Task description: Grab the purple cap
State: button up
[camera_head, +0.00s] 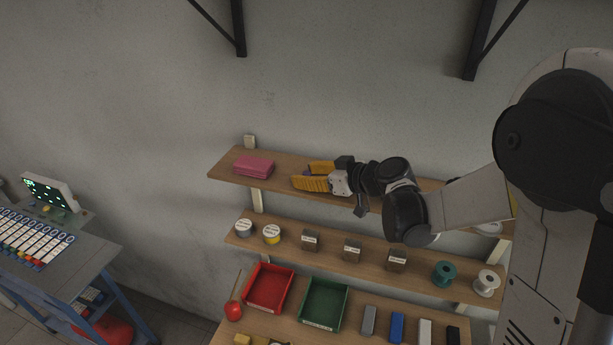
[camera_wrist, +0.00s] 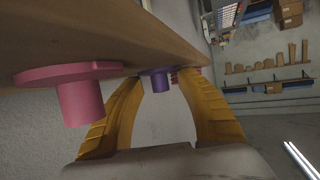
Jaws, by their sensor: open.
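The purple cap (camera_wrist: 160,80) is a small flanged cylinder at the shelf surface in the wrist view. My gripper (camera_wrist: 157,85) has two yellow fingers spread apart, with the cap showing between their tips. I cannot tell whether either finger touches it. In the head view my gripper (camera_head: 313,176) is over the upper shelf, fingers pointing left, and a small purple patch (camera_head: 307,173) shows between them, mostly hidden.
A pink cap (camera_wrist: 80,92) with a wide flange stands beside the left finger in the wrist view. The lower shelf (camera_head: 330,259) holds tins, small boxes and spools. Red (camera_head: 268,308) and green (camera_head: 322,325) bins stand below.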

jog(key=shift+s, duration=0.2)
jog(key=shift+c, duration=1.2)
jog(key=c, duration=0.7)
